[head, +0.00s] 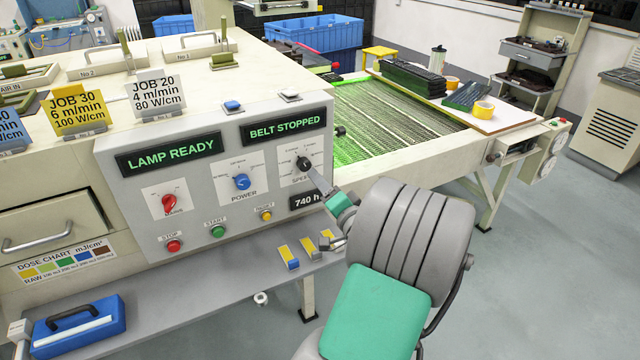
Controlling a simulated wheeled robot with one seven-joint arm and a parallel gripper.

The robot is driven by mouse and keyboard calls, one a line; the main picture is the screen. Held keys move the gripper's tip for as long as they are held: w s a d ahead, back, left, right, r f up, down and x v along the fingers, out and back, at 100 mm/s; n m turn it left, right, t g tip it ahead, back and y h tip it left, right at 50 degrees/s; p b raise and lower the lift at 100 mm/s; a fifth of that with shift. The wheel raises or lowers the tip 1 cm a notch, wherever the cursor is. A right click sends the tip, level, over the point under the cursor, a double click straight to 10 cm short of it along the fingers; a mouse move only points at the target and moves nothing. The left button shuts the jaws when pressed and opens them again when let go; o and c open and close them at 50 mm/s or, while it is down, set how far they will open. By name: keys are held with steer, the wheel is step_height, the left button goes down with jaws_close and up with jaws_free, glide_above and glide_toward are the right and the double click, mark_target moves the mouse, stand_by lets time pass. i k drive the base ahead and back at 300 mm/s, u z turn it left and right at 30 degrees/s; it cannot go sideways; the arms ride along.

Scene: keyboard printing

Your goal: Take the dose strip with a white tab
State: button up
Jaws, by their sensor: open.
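Short yellow dose strips lie in a row on the grey shelf (215,290) below the control panel. The left strip (287,257) has a blue tab at its near end. The middle strip (309,248) has a pale tab that looks white or light grey. A third strip (327,235) lies to the right; its near end is partly hidden by my gripper, so I cannot tell its tab colour. My gripper (323,212) is open and appears empty. Its lower finger is beside the right strip in the picture, and its upper finger overlaps the panel near the speed knob.
The control panel (225,150) stands right behind the shelf, with knobs and buttons; its displays read LAMP READY and BELT STOPPED. A blue case (75,328) sits at the shelf's left end. The mesh conveyor belt (390,118) is behind my arm. Floor at right is clear.

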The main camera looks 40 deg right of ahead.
mark_target(327, 233)
steer(key=z, duration=1.4)
